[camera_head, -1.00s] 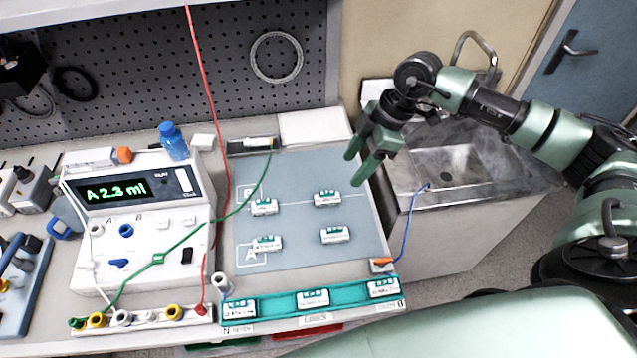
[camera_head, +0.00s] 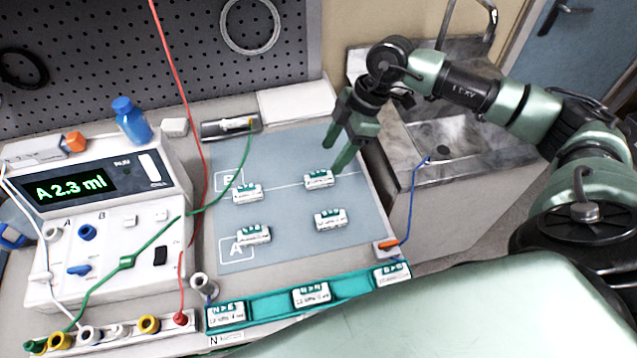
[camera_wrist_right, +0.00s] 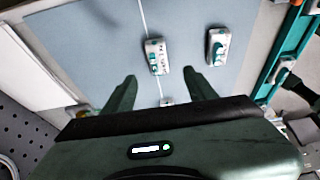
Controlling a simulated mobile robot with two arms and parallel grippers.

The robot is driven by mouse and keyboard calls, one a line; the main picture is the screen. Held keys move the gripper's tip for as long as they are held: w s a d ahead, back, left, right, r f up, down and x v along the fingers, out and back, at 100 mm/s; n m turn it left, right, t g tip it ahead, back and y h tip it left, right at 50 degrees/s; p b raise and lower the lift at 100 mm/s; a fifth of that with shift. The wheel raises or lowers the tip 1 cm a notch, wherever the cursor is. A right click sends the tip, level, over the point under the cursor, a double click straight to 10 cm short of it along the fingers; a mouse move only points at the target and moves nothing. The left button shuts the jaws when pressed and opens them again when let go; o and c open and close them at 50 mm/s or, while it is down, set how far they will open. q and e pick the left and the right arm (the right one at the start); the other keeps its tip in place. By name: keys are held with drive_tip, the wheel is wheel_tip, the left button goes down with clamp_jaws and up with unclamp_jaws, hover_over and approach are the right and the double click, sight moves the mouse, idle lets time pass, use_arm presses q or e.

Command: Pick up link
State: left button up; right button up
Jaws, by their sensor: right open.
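Several links, small white blocks with green labels, lie on a grey-blue mat (camera_head: 290,245) marked A and B. They are an upper right link (camera_head: 319,179), an upper left link (camera_head: 247,193), a lower right link (camera_head: 330,219) and a lower left link (camera_head: 252,234). My right gripper (camera_head: 333,158) is open and empty, pointing down by the upper right link; I cannot tell its exact height. In the right wrist view, two links (camera_wrist_right: 156,56) (camera_wrist_right: 218,46) show past the open fingers (camera_wrist_right: 159,78); a third (camera_wrist_right: 167,102) is mostly hidden by the gripper body. My left gripper is out of view.
A teal tray (camera_head: 265,309) with more links lies along the front edge. A pump (camera_head: 100,240) with green, red and white cables stands left. A blue bottle (camera_head: 131,120) is behind it. A sink (camera_head: 450,140) lies to the right, with a blue cable (camera_head: 412,200) nearby.

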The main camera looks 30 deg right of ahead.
sight(317, 178)
drive_tip(key=shift+a+f, duration=0.25)
drive_tip(key=shift+f, duration=0.2)
drive_tip(key=p+x, duration=0.2)
drive_tip(key=x, duration=0.3)
drive_tip(key=shift+w+a+f+p, duration=0.1)
drive_tip(key=shift+w+f+p, duration=0.1)
drive_tip(key=shift+p, duration=0.2)
drive_tip(key=shift+w+a+f, duration=0.1)
drive_tip(key=shift+a+f, duration=0.05)
drive_tip(key=shift+f, duration=0.3)
clamp_jaws()
